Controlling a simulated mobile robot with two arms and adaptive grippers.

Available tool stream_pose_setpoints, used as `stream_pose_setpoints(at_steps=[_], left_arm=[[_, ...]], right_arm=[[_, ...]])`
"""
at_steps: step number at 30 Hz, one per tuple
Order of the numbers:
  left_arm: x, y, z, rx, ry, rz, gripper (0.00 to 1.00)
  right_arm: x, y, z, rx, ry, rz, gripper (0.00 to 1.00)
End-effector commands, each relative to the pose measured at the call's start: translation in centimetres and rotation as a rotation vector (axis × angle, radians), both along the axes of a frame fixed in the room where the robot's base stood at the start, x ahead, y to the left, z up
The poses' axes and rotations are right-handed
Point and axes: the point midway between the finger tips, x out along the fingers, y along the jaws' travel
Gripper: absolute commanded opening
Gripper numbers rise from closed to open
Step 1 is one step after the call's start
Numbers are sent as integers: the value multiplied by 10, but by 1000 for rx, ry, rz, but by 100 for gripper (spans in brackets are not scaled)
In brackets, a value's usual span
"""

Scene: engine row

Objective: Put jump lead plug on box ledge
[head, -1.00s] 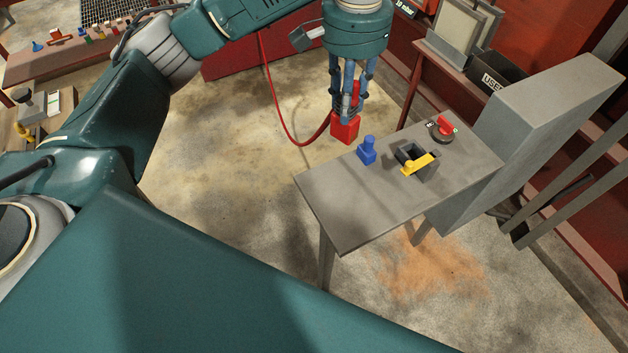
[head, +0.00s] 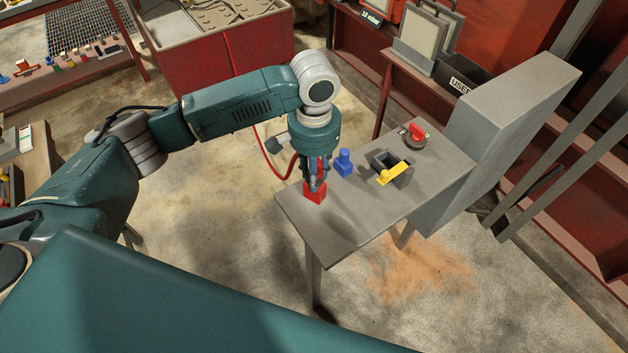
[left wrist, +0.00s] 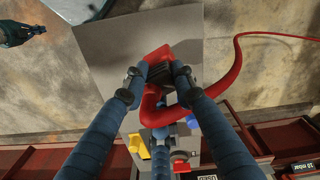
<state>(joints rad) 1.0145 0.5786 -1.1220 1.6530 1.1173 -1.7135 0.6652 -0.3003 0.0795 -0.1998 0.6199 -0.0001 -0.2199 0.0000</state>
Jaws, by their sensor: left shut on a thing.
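The jump lead plug is a red block (head: 314,191) with a red cable (head: 263,147) running from it. My left gripper (head: 316,182) is shut on the plug at the left end of the grey ledge (head: 350,223). In the left wrist view the plug (left wrist: 158,54) shows between the two fingers (left wrist: 157,79), over the ledge (left wrist: 110,45). The plug's underside is hidden, so I cannot tell whether it touches the ledge.
On the ledge a blue plug-like piece (head: 344,163) stands close right of my gripper. Beyond it are a grey socket with a yellow lever (head: 392,174) and a red rotary switch (head: 416,134). A tall grey box (head: 500,130) closes the right end. The ledge's near part is bare.

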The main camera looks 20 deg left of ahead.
Motion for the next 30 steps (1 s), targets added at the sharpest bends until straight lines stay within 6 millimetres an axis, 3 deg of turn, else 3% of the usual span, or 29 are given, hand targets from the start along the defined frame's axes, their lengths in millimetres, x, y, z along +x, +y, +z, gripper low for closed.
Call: stream_pose_setpoints(at_steps=[7,19,20,22,30], left_arm=[[0,0,-32,1,1,0,0],[0,0,-38,0,0,0,0],[-1,0,-39,1,2,0,28],[-1,0,-39,1,2,0,42],[-1,0,-39,1,2,0,45]], right_arm=[[0,0,8,0,0,0,0],[0,0,8,0,0,0,0],[1,0,8,0,0,0,0],[1,0,8,0,0,0,0],[1,0,8,0,-1,0,0]])
